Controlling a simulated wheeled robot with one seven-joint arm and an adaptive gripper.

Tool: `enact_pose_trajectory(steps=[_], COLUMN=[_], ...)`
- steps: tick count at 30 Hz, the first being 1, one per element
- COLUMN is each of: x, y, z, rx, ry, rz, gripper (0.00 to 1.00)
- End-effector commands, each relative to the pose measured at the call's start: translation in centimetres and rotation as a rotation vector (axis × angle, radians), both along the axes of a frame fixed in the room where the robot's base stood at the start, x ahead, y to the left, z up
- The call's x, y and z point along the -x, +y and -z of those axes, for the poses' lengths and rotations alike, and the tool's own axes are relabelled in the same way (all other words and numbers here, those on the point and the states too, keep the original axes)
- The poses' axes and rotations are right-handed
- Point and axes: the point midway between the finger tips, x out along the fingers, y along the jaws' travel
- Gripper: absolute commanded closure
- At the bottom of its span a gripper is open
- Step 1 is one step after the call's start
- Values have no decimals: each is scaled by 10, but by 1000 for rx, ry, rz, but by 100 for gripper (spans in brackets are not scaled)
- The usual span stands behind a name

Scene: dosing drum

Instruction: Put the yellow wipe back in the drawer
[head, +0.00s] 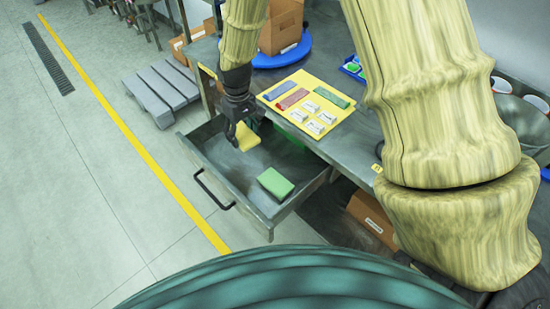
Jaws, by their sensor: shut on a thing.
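The yellow wipe (247,137) is pinched at the tip of my gripper (235,131). My gripper is shut on it and points down over the back part of the open drawer (213,183). I cannot tell whether the wipe touches the drawer floor or hangs just above it. The drawer is pulled out from under the workbench, with its black handle (205,190) at the front left. A green wipe (275,183) lies flat in the drawer, toward the right side.
A yellow mat (335,92) with coloured strips and several small white packs lies on the bench beside the drawer. Behind it, a cardboard box (281,24) stands on a blue disc (286,57). A pallet (161,91) lies on the floor. Floor left of the drawer is clear.

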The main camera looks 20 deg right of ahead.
Motion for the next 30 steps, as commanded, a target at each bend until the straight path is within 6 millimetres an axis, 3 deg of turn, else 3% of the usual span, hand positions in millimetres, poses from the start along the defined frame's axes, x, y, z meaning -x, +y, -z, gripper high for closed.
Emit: enact_pose_trajectory(steps=[1, 12, 21, 30], x=[-5, -18, -18, -18], y=[0, -2, -2, -2], z=[9, 10, 50, 68], rx=[0, 9, 10, 9], ry=[-3, -3, -2, -4], rz=[-17, -87, -89, -88], gripper=[64, 64, 64, 64])
